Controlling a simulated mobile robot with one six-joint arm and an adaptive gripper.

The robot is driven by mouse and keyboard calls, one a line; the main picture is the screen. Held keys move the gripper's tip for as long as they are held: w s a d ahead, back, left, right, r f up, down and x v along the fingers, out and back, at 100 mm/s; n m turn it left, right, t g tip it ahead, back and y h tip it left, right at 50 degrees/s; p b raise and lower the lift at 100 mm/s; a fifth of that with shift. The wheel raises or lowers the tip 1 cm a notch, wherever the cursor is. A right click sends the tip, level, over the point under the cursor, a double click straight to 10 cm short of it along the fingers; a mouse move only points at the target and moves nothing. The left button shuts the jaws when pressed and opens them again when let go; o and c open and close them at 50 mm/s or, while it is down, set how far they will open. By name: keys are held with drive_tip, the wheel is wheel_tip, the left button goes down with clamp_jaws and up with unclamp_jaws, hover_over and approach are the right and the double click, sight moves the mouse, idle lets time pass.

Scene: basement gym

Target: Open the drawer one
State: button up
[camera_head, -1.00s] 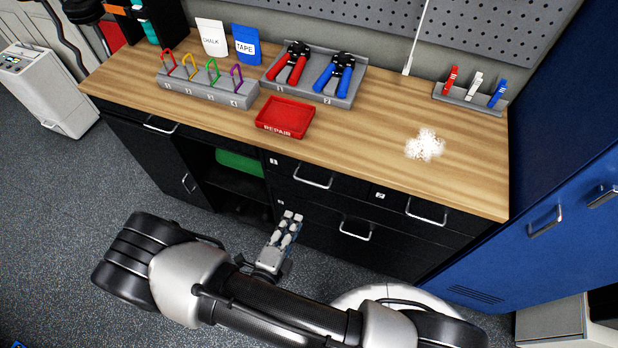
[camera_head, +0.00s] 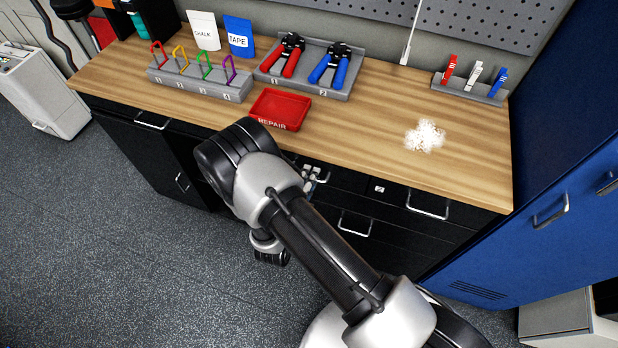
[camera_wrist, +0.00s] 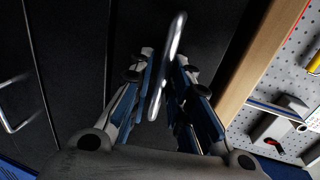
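Drawer one (camera_head: 347,181) is the black upper drawer front under the worktop, left of the drawer labelled 2 (camera_head: 400,191). It looks shut; my arm hides its left part and its label. My gripper (camera_head: 312,178) is at its handle in the head view. In the wrist view my gripper (camera_wrist: 163,75) is open, with one finger on each side of the silver bar handle (camera_wrist: 178,30). The handle passes between the fingers, with gaps visible beside it. Whether either finger touches it I cannot tell.
The wooden worktop (camera_head: 370,125) overhangs just above the drawers. It bears a red REPAIR tray (camera_head: 280,110), a plier rack (camera_head: 308,83) and white powder (camera_head: 425,135). A lower drawer handle (camera_head: 354,225) is below. A blue cabinet (camera_head: 545,180) stands at the right.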

drive_tip(key=shift+c, duration=0.2)
clamp_jaws()
idle(0.5)
